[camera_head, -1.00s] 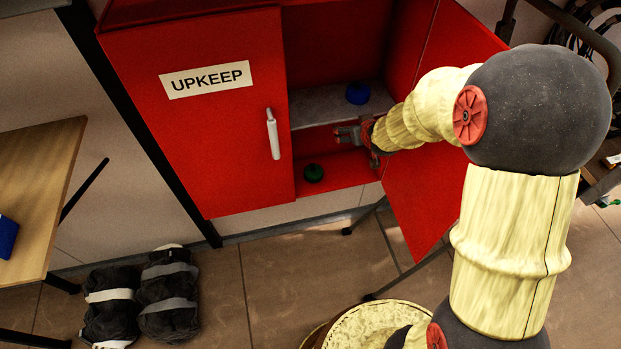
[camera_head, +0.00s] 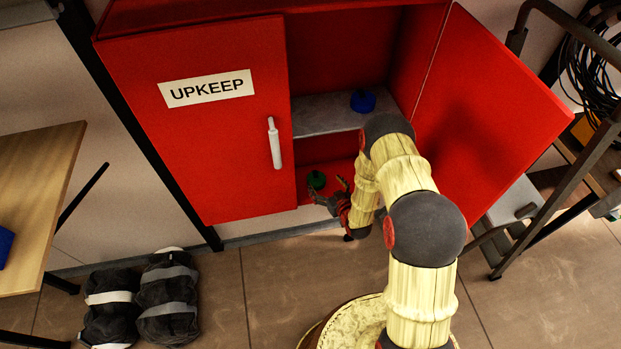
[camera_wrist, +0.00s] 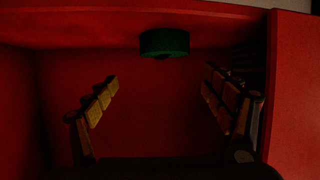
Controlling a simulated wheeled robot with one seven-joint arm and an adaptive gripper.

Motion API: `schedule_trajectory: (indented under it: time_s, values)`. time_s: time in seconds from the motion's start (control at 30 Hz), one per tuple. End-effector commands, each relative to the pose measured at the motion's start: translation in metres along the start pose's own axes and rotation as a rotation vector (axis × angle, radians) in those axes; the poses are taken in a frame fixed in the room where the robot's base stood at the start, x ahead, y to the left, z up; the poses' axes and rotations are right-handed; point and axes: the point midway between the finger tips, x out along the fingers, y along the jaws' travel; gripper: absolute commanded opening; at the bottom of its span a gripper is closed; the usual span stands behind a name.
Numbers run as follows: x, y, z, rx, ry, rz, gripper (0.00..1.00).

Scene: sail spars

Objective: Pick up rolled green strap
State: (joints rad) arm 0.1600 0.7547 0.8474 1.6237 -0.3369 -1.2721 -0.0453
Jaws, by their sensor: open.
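The rolled green strap (camera_head: 316,179) sits on the lower floor of the red cabinet (camera_head: 195,130), close to the inner edge of the closed left door. In the wrist view the green strap (camera_wrist: 164,43) lies ahead, near the top centre, between the lines of the two fingers and beyond their tips. My gripper (camera_head: 331,188) is open and empty at the front of the lower compartment, just right of the strap. In the wrist view my gripper (camera_wrist: 160,90) shows its fingers wide apart. I see no contact with the strap.
A blue roll (camera_head: 362,100) lies on the grey shelf (camera_head: 325,116) above. The right door (camera_head: 490,130) stands open beside my arm. The closed left door has a white handle (camera_head: 274,143) near the strap. Dark sandbags (camera_head: 165,295) lie on the floor at left.

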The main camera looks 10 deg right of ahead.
Motion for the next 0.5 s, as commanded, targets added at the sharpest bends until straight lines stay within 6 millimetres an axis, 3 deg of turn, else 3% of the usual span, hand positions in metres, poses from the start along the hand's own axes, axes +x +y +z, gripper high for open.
schedule_trajectory:
  time_s: [0.13, 0.5]
  values:
    - [-0.004, -0.006, 0.018, 0.011, 0.025, -0.008, 0.83]
    - [0.025, -0.006, 0.019, 0.012, 0.029, -0.009, 0.83]
